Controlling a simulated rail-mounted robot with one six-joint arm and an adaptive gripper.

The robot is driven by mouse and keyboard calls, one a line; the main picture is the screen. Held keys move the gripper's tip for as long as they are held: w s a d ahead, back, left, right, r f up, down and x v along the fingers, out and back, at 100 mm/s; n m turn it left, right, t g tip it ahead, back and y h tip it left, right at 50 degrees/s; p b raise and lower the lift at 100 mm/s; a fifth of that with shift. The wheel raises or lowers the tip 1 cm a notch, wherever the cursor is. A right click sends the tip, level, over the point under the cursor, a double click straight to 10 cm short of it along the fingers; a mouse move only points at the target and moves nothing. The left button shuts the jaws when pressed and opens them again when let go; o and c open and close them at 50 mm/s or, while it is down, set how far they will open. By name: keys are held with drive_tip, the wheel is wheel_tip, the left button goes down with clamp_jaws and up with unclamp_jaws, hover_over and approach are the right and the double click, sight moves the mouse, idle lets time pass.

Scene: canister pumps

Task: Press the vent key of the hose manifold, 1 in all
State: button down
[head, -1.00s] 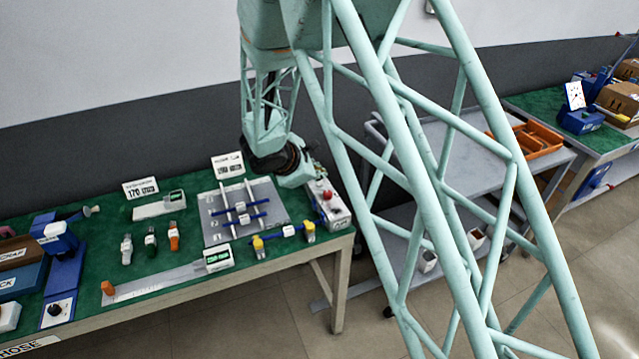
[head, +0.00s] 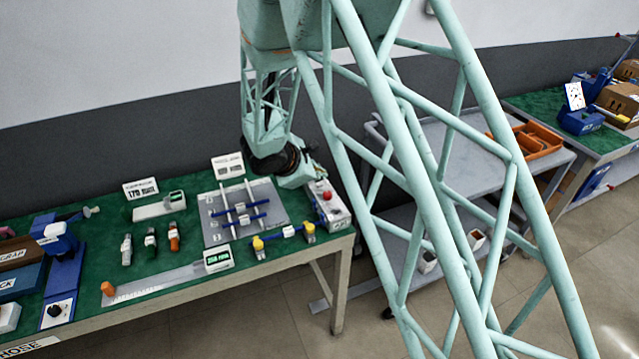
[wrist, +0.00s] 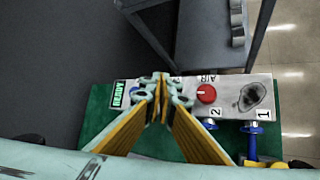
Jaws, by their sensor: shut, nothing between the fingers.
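In the head view the manifold (head: 335,214) stands at the bench's right end, below my wrist.
Blue fittings (wrist: 250,143) are at the manifold's ports. A grey plate with blue bars (head: 218,228) and a blue bar with yellow ends (head: 284,237) lie left of it. A grey cart (head: 455,160) stands right of the bench, beyond a floor gap.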

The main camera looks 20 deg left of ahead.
sight(320, 184)
drive_tip(key=shift+f+b, duration=0.9)
drive_tip(key=shift+b, duration=0.45)
idle(1.6)
drive_tip(key=shift+r, duration=0.15)
idle(0.4)
drive_tip(key=shift+r, duration=0.75)
drive_tip(key=shift+p, duration=0.3)
drive_tip(key=shift+r+p, duration=1.05)
drive_tip(key=shift+r, duration=1.45)
